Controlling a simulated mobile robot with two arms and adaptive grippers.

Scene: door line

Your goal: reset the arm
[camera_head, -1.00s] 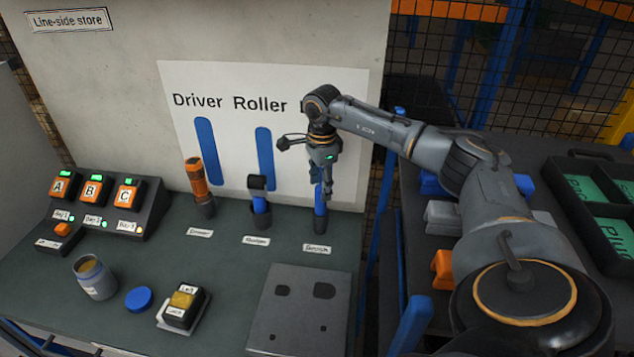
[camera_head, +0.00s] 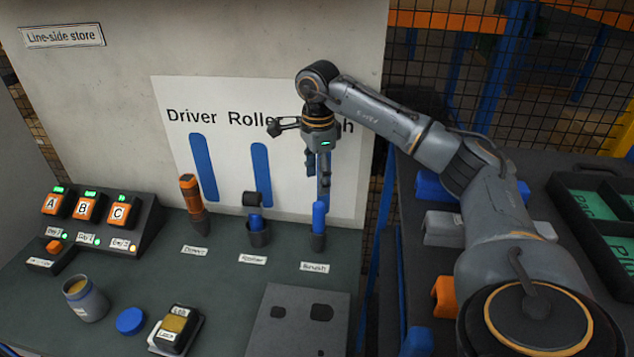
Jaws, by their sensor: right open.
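My right arm comes in from the right and bends over the bench. My right gripper (camera_head: 317,168) points down in front of the white tool board (camera_head: 230,175), its fingers open and empty. It is above the blue-handled tool (camera_head: 319,215) that stands in the right-hand holder, apart from it. An orange and black driver (camera_head: 189,192) stands in the left holder. A roller (camera_head: 254,210) with a blue handle stands in the middle holder. My left gripper does not show.
Button boxes A, B and C (camera_head: 87,207) stand at the left. An open jar (camera_head: 86,300), a blue lid (camera_head: 130,321) and a yellow-topped switch box (camera_head: 175,329) are in front. A grey plate (camera_head: 300,315) lies on the bench (camera_head: 215,280). Dark trays (camera_head: 590,190) lie at the right.

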